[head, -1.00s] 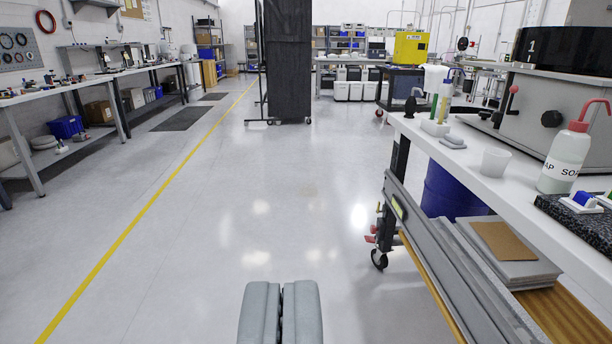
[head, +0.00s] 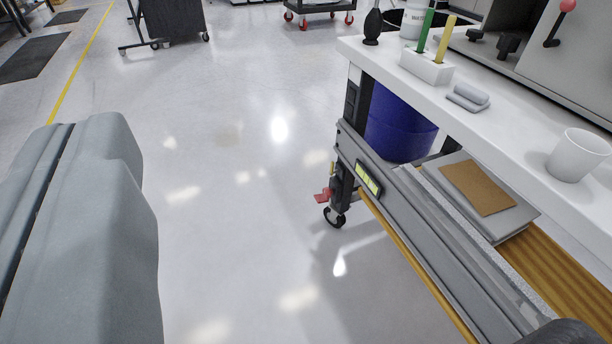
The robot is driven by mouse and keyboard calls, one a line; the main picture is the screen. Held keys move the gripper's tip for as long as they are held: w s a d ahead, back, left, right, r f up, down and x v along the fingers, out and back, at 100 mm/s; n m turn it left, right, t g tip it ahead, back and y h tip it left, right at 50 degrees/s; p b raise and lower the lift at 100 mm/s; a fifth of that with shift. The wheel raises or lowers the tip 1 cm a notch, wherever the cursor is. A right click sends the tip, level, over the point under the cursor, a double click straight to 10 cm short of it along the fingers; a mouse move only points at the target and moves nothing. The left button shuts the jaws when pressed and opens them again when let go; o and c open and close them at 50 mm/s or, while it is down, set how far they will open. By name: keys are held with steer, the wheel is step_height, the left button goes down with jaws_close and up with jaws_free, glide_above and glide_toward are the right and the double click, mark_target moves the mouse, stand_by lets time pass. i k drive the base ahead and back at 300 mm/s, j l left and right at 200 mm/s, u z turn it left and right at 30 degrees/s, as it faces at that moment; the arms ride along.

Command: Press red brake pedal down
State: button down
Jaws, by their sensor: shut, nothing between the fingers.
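My gripper (head: 68,128) is at the left edge, large and close to the camera. Its two grey fingers are shut together with nothing between them. The gripper is apart from the pedal, which lies to its right and farther off.
A blue drum (head: 398,125) stands under the bench beside a wooden lower shelf (head: 560,270) with grey panels. A white cup (head: 578,155) and a holder with green and yellow sticks (head: 427,67) stand on top. The floor between gripper and caster is clear.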

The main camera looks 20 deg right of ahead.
mark_target(320, 199)
steer(key=i+z, duration=0.2)
steer(key=i, duration=0.3)
steer(key=i+j+z, duration=0.25)
steer(key=i, duration=0.25)
steer(key=i+j+z, duration=0.2)
steer(key=i, duration=0.3)
